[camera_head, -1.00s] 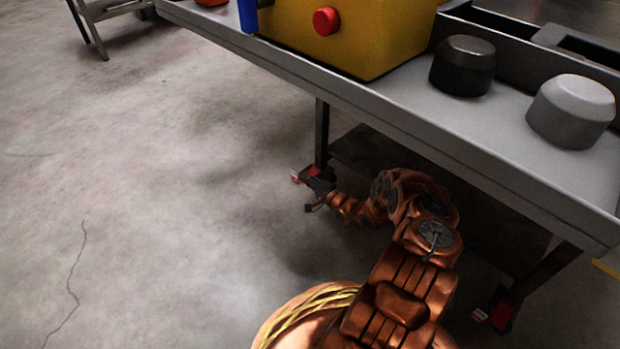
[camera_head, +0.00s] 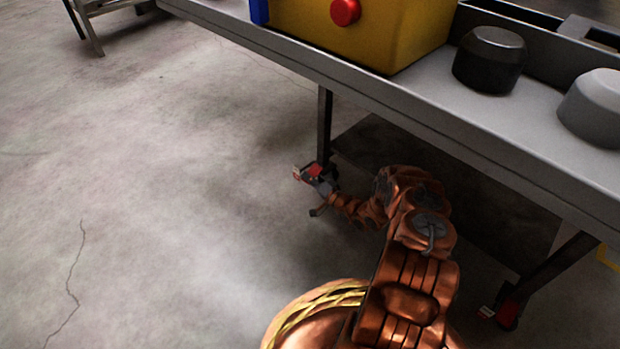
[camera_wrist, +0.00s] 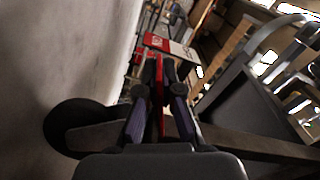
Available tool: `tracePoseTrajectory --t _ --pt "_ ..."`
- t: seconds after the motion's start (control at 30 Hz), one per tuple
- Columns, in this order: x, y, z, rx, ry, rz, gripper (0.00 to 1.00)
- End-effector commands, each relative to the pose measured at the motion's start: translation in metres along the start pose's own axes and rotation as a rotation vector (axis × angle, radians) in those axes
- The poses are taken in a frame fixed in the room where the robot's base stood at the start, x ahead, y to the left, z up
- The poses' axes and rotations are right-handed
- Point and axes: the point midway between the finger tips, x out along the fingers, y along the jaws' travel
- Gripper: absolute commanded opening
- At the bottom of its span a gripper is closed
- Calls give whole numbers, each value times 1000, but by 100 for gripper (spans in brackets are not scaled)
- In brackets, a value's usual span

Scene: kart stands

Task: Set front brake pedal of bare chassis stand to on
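The stand (camera_head: 400,105) is a long grey bench on legs. Its near left leg (camera_head: 324,125) ends low at the floor in a caster with a red brake pedal (camera_head: 315,170). In the wrist view a red and white pedal plate (camera_wrist: 170,45) shows just beyond the fingertips, beside a dark wheel (camera_wrist: 75,125). My gripper (camera_head: 318,185) is low at this caster, and its tips overlap the pedal in the head view. In the wrist view my gripper's fingers (camera_wrist: 160,75) are close together with a red strip between them. Whether they grip it is unclear.
Another red-pedalled caster (camera_head: 508,314) is at the lower right leg. A yellow box with a red button (camera_head: 345,11), a black knob-like part (camera_head: 490,58) and a grey one (camera_head: 597,105) are on the bench. Floor (camera_head: 150,200) to the left is clear.

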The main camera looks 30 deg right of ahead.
Motion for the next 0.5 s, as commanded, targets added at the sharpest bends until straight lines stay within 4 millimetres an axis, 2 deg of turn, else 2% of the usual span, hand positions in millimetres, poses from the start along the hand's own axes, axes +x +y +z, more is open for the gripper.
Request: tracePoseTrajectory --t 0.5 --pt "-1 6 0 -90 -2 1 0"
